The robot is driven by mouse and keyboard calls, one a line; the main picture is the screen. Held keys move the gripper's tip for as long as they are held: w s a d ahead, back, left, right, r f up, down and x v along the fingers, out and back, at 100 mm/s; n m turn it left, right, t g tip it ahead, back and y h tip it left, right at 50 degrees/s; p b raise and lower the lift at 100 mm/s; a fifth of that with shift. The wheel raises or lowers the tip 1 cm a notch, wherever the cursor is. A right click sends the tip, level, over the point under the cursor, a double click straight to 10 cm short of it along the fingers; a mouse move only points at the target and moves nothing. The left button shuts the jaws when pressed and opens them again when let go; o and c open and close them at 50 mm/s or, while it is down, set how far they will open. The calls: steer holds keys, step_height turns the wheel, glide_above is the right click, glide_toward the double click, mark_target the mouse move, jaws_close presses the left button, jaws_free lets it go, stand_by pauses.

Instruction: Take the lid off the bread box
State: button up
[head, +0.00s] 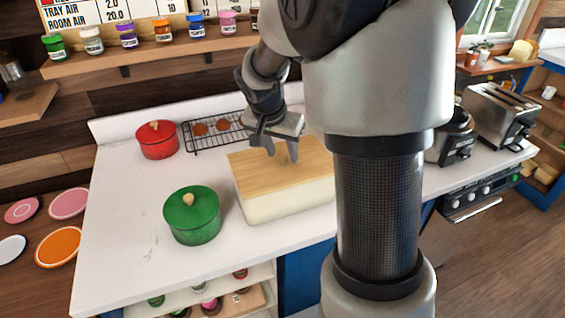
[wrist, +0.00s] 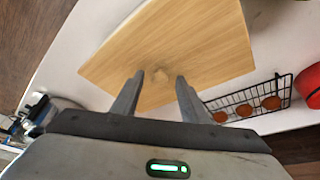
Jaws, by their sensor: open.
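The bread box (head: 290,202) is a cream box standing on the white counter, with a flat light-wood lid (head: 255,173) lying on top of it. My gripper (head: 281,151) is above the lid. Nothing is held.
A green pot (head: 192,217) stands close left of the box. A red pot (head: 157,140) and a black wire rack (head: 205,143) with round brown items are behind. A toaster (head: 497,112) is at the right. The left part of the counter (head: 125,215) is clear.

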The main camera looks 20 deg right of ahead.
jaws_close()
steer(key=shift+r, duration=0.15)
